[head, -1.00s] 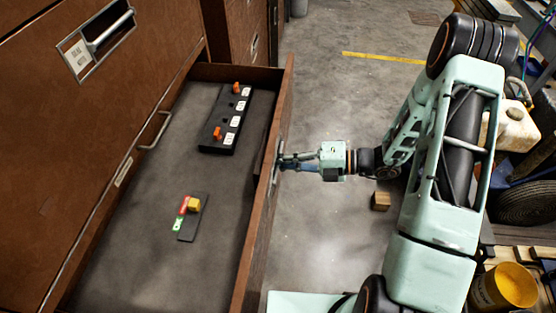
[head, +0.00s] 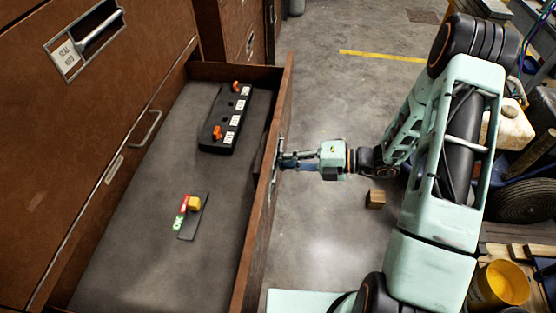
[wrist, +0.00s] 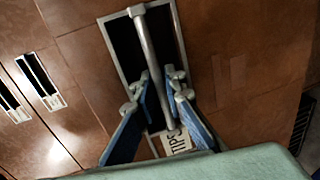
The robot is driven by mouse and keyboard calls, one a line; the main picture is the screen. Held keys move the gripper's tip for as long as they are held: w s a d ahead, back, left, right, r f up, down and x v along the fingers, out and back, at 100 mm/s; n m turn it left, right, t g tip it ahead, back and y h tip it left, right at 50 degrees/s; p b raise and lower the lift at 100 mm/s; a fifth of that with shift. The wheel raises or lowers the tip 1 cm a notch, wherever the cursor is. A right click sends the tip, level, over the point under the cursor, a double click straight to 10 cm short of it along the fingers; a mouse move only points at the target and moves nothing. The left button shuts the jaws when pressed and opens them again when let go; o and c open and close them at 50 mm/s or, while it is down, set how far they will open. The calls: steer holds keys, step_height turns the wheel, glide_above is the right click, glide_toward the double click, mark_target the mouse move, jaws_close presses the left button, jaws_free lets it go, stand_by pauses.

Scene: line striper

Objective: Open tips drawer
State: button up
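The tips drawer (head: 130,250) is a brown drawer pulled well out of the cabinet, its grey floor showing in the head view. Its front panel (head: 262,215) faces right, toward my arm. In the wrist view a "TIPS" label (wrist: 177,141) sits at the lower end of the grey handle bar (wrist: 147,42), over a dark recess. My gripper (wrist: 159,76) has its blue fingers on both sides of that bar, closed around it. In the head view my gripper (head: 283,160) is at the outside of the front panel, where the fingertips are small and partly hidden.
A black strip with orange knobs (head: 226,120) and a small panel with a yellow block (head: 192,208) lie inside the drawer. A closed drawer with a handle (head: 100,30) is above. A wooden block (head: 375,199) lies on otherwise open floor. A yellow bucket (head: 502,287) stands lower right.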

steer(key=w+v, duration=0.1)
steer(key=v, duration=1.1)
steer(key=shift+s, duration=0.45)
steer(key=shift+d, duration=0.1)
